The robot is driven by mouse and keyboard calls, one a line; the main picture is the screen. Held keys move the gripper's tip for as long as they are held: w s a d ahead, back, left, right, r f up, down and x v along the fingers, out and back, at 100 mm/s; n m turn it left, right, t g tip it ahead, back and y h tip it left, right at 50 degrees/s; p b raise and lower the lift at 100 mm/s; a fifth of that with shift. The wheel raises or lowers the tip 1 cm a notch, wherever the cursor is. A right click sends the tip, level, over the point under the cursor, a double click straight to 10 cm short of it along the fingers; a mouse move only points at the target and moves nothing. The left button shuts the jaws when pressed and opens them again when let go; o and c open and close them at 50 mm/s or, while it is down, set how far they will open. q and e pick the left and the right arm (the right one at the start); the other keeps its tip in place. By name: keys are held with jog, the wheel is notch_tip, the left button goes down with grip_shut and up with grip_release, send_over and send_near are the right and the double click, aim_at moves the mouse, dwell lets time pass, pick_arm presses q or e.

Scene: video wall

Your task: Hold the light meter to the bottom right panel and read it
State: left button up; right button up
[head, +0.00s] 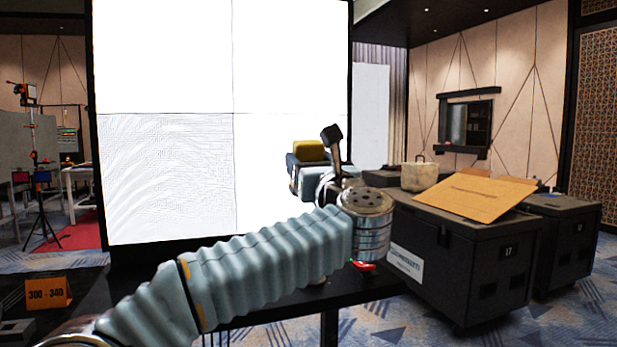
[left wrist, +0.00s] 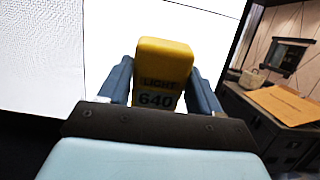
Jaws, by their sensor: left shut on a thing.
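The light meter (left wrist: 164,62) is a yellow block with a dark display marked "LIGHT 640" in the left wrist view. It also shows as a small yellow shape (head: 310,151) in the head view. My left gripper (left wrist: 160,85) is shut on it, one finger on each side. The meter is in front of the lit white bottom right panel (head: 265,190) of the video wall, near that panel's right side. I cannot tell whether the meter touches the panel. The bottom left panel (head: 165,180) shows fine curved lines. My right gripper is not in view.
A dark case (head: 465,260) marked 17 stands at the right with a cardboard sheet (head: 468,191) and a beige basket (head: 420,175) on top. An orange card (head: 47,293) reading "300 - 340" stands at the lower left. Patterned carpet is open at the lower right.

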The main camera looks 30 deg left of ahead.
pick_arm(q)
jog(key=s+d+b, duration=0.3)
jog(key=s+d, duration=0.5)
jog(key=d, duration=0.2)
jog(key=shift+s, duration=0.3)
dwell(0.6)
